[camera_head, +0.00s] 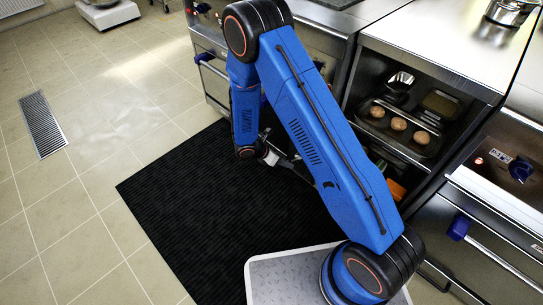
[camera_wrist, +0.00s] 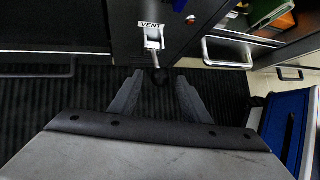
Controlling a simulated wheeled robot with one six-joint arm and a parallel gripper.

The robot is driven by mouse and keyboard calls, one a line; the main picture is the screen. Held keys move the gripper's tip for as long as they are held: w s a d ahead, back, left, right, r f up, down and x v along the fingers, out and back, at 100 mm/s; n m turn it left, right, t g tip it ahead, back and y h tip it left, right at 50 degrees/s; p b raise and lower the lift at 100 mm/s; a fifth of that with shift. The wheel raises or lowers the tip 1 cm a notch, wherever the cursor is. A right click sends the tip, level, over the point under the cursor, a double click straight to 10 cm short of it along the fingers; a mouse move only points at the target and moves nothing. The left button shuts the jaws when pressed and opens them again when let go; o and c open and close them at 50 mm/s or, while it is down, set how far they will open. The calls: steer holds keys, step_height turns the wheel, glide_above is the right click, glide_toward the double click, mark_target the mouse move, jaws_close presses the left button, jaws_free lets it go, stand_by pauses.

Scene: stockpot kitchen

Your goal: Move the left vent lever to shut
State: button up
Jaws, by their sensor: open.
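A metal vent lever (camera_wrist: 153,42) with a dark round knob (camera_wrist: 160,77) at its end shows at the upper middle of the wrist view, beneath a white VENT label (camera_wrist: 151,25). It sticks out from a dark cabinet front. My gripper (camera_wrist: 160,88) is open, its two grey fingers pointing toward the lever. The knob lies between the fingertips in the picture; whether it is fully inside the gap, I cannot tell. In the head view my gripper (camera_head: 268,157) is low over the black mat, partly hidden by my blue arm, and the lever cannot be made out there.
A dark bar handle (camera_wrist: 38,72) is on the left and a metal handle (camera_wrist: 228,62) on the right of the wrist view. In the head view, an open compartment holds a tray (camera_head: 405,145) with several round brown items. The black mat (camera_head: 190,205) is clear.

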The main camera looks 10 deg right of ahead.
steer(key=v, duration=1)
steer(key=shift+r, duration=0.1)
steer(key=s+d+r+m+y, duration=0.1)
steer(key=s+d+r+m, duration=0.25)
steer(key=r, duration=0.55)
steer(key=s+d+r+m+g+y, duration=0.15)
steer(key=d+r+m, duration=0.3)
steer(key=r, duration=0.45)
steer(key=s+d+r+m+t+y, duration=0.1)
steer(key=s+d+r+m, duration=0.25)
steer(key=r, duration=0.45)
steer(key=s+d+r+m+t+y, duration=0.1)
steer(key=s+d+r+m+y, duration=0.1)
steer(key=s+r+m, duration=0.4)
steer(key=s+d+r+m+t+y, duration=0.2)
steer(key=s+d+r+m, duration=0.2)
steer(key=s+r, duration=0.5)
steer(key=shift+s+d+m+y, duration=0.3)
steer(key=shift+s+m, duration=0.85)
steer(key=shift+s, duration=2.35)
steer(key=shift+a+t, duration=0.1)
steer(key=shift+t, duration=0.15)
